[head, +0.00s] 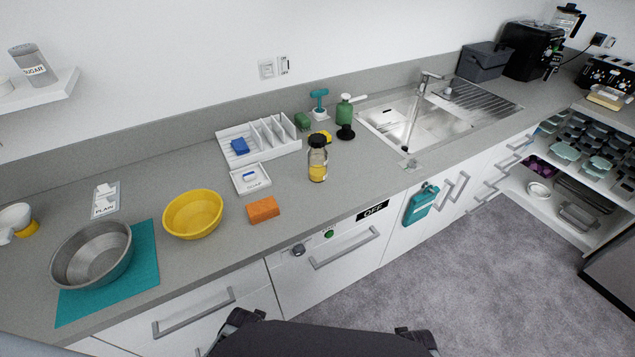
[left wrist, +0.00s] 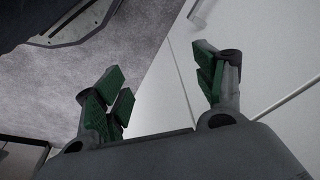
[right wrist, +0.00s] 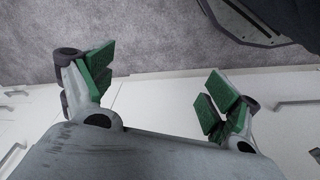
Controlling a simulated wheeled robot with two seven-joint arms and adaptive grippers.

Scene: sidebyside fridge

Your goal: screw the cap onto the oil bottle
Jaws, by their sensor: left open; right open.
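The oil bottle (head: 318,172) stands upright on the grey counter, right of the middle in the head view. It is clear with yellowish contents. A dark cap (head: 317,141) shows at its top; I cannot tell whether it is screwed down or only resting there. My left gripper (left wrist: 160,85) is open and empty in the left wrist view, with green pads apart over floor and cabinet fronts. My right gripper (right wrist: 160,88) is open and empty in the right wrist view. Neither gripper is seen near the bottle, and neither wrist view shows the bottle or cap.
Close behind the bottle are a yellow item (head: 322,135) and a black knob-like item (head: 346,132). A green soap bottle (head: 344,112) stands further back. Left are a white tray (head: 252,181), orange sponge (head: 263,210) and yellow bowl (head: 193,214). The sink (head: 395,118) lies right.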

